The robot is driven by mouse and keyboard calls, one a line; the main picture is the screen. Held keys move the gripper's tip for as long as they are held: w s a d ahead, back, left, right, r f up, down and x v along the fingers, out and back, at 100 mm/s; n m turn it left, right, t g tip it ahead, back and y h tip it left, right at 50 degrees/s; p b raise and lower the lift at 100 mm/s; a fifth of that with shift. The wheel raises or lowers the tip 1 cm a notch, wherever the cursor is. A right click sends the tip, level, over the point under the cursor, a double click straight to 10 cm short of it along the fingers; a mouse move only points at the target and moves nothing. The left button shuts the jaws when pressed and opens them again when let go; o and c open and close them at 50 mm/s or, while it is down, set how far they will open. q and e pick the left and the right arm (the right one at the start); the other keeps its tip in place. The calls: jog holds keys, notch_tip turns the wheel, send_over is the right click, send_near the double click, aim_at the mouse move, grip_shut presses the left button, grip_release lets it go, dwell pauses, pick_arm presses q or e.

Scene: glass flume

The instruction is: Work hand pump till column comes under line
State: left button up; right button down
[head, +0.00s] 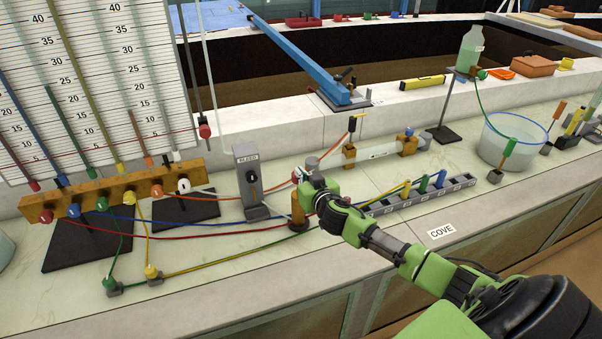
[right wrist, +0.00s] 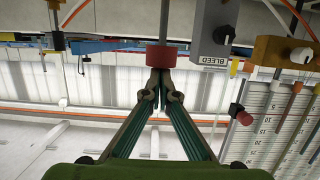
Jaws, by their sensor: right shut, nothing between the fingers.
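My right gripper (head: 305,178) is shut and empty over the bench beside the bleed block. In the right wrist view, which is upside down, its closed fingertips (right wrist: 160,80) are right at the red knob (right wrist: 163,56) on a grey rod; I cannot tell whether they touch. The brass cylinder (head: 298,210), apparently the pump body, stands just left of the gripper, partly hidden by it. The gauge board (head: 140,60) at left carries several coloured liquid columns and a thin red line across it. Some columns, such as the yellow one (head: 90,75), reach above that line. My left gripper is not in view.
The grey bleed block (head: 248,180) stands close left of the gripper. Coloured tubes run low across the bench to a grey manifold strip (head: 455,182). A clear horizontal tube (head: 380,150) lies behind the gripper. A glass bowl (head: 512,140) stands at right.

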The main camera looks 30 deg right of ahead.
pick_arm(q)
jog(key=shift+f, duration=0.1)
pick_arm(e)
jog(key=shift+f, duration=0.15)
pick_arm(q)
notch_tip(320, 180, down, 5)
jog(key=b, duration=0.4)
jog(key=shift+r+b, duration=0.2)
jog(key=shift+b, duration=0.2)
pick_arm(e)
notch_tip(320, 180, down, 5)
jog(key=shift+s, duration=0.1)
notch_tip(320, 180, up, 5)
jog(key=p, duration=0.4)
pick_arm(q)
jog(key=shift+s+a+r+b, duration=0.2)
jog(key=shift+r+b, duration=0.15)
jog(key=shift+b, duration=0.3)
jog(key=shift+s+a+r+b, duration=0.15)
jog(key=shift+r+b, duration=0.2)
jog(key=shift+b, duration=0.3)
pick_arm(e)
jog(key=v, duration=0.9)
jog(key=shift+s, duration=0.4)
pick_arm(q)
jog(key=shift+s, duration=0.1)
pick_arm(e)
jog(key=shift+a+f, duration=0.1)
jog(key=shift+f, duration=0.05)
